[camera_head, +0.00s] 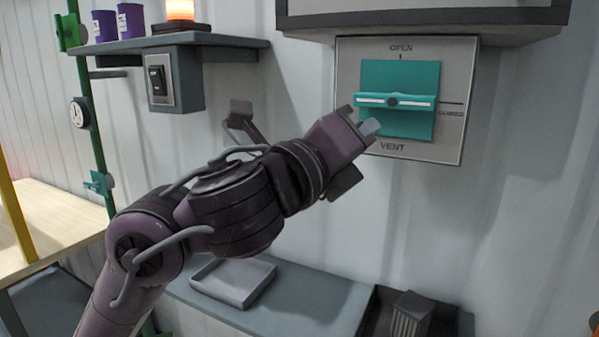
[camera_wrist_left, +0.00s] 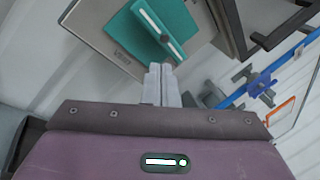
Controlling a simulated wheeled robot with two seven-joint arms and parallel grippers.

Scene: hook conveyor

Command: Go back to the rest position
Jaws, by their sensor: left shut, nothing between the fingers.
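My left gripper (camera_head: 370,128) is raised in front of the wall, close to the lower left of the vent panel (camera_head: 350,64). Its two fingers are together and empty, as the left wrist view (camera_wrist_left: 161,84) shows. The vent panel has a teal plate with a teal handle (camera_head: 420,103) that lies level, pointing toward the right-hand mark. The fingertips look apart from the handle in the left wrist view (camera_wrist_left: 150,22). My right gripper is in neither view.
A grey shelf (camera_head: 150,42) with purple cans and a lit lamp is at upper left, above a switch box (camera_head: 160,82). Below my arm is a grey bench (camera_head: 310,298) with a shallow tray (camera_head: 232,296). A dark cabinet (camera_head: 420,18) overhangs the panel.

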